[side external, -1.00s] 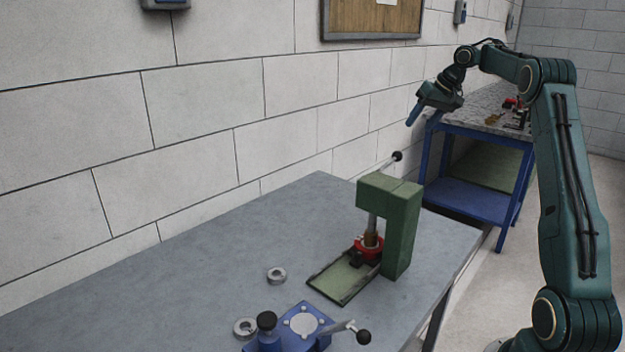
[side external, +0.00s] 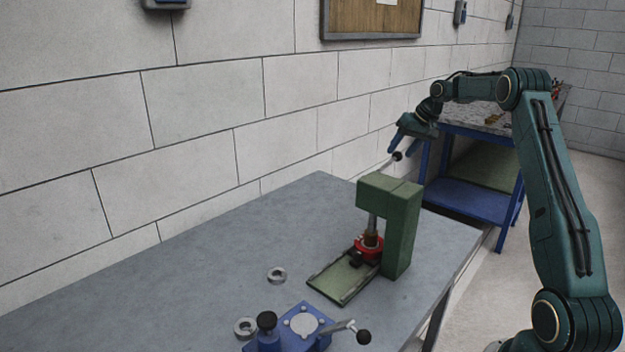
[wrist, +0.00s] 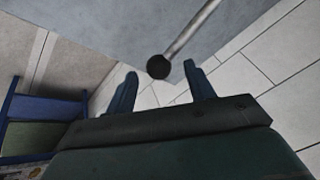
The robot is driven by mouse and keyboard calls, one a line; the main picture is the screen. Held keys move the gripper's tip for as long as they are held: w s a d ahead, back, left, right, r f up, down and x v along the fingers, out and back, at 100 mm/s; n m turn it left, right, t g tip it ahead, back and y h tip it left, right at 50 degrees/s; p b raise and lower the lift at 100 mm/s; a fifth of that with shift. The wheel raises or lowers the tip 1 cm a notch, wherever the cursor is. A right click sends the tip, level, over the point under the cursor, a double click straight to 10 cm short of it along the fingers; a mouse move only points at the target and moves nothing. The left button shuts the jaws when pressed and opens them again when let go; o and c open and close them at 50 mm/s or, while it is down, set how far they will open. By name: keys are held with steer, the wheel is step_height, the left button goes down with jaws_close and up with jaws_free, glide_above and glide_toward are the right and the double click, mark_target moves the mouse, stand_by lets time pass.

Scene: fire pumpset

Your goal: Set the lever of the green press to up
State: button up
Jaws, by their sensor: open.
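The green press (side external: 401,215) stands on the grey table. Its lever, a metal rod with a black ball knob (side external: 397,156), sticks up and to the right from behind the top of the press. A red part (side external: 369,247) sits under the ram over the green base plate. My gripper (side external: 400,145) is open and points down beside the knob. In the wrist view the knob (wrist: 158,67) lies between the two fingertips (wrist: 160,75) in the picture, with the rod running up and right. I cannot tell whether a finger touches it.
A blue fixture (side external: 303,325) with its own black-knobbed lever stands at the table's front. Metal rings (side external: 277,275) lie near it. A blue-framed bench (side external: 470,190) is behind, and the block wall runs along the left.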

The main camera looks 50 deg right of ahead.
mark_target(397, 155)
steer(key=shift+x, duration=1.75)
jaws_close()
